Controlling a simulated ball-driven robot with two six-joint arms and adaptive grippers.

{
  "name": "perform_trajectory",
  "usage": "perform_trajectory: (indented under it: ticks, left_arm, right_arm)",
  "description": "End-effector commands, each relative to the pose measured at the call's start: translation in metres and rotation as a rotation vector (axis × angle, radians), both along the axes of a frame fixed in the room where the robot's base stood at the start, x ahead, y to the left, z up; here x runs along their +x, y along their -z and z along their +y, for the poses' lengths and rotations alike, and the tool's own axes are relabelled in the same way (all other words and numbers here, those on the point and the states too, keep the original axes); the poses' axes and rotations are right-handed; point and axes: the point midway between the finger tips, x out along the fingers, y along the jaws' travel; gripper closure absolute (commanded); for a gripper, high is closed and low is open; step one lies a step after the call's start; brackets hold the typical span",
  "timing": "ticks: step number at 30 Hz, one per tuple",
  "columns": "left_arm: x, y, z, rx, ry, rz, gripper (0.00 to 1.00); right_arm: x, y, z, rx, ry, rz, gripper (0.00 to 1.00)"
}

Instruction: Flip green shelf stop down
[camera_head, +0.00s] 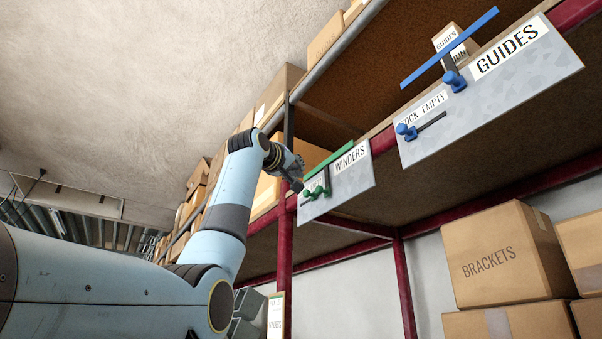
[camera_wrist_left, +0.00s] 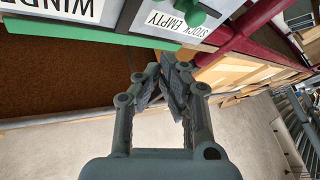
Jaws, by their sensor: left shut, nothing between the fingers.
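The green shelf stop is a long green bar (camera_head: 331,158) along the top edge of the grey WINDERS panel (camera_head: 350,187). Green knobs (camera_head: 317,190) sit at the panel's left part, partly behind my gripper. My left gripper (camera_head: 298,184) is at the panel's left end, close to the bar's left end; contact cannot be told. In the left wrist view the green bar (camera_wrist_left: 90,33) runs across the upper left, and a green knob (camera_wrist_left: 190,12) shows beside a STOCK EMPTY label. There my left gripper's fingers (camera_wrist_left: 176,68) are together and empty, just past the bar's end. My right gripper is not in view.
A similar blue bar (camera_head: 450,47) and blue knobs (camera_head: 406,131) are on the GUIDES panel (camera_head: 490,95) to the right. Red shelf posts (camera_head: 285,240) stand below. Cartons, including a BRACKETS box (camera_head: 505,255), fill the lower right. Open air lies left of the shelf.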

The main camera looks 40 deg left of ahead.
Motion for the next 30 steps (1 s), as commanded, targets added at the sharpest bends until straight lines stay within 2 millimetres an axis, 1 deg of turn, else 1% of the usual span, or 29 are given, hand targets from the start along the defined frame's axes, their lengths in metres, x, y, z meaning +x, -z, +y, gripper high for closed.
perform_trajectory:
  ticks: [1, 3, 9, 12, 17, 30]
  left_arm:
    - [-0.01, 0.01, -0.002, 0.001, 0.001, -0.003, 1.0]
    - [-0.023, 0.014, -0.004, 0.002, 0.0, -0.003, 1.0]
    - [-0.055, 0.022, -0.008, 0.001, 0.001, -0.002, 1.0]
    - [-0.064, 0.023, -0.009, 0.001, 0.002, -0.001, 1.0]
    - [-0.07, 0.024, -0.01, 0.0, 0.001, 0.0, 1.0]
    - [-0.07, 0.023, -0.01, 0.0, 0.001, 0.0, 1.0]
  right_arm:
    - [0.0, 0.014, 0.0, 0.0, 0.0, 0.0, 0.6]
    - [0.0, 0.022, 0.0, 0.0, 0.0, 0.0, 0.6]
    - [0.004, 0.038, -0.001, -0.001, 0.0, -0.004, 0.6]
    - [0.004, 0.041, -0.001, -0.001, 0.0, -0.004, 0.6]
    - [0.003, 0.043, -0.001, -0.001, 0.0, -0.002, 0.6]
    - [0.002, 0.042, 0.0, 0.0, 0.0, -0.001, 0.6]
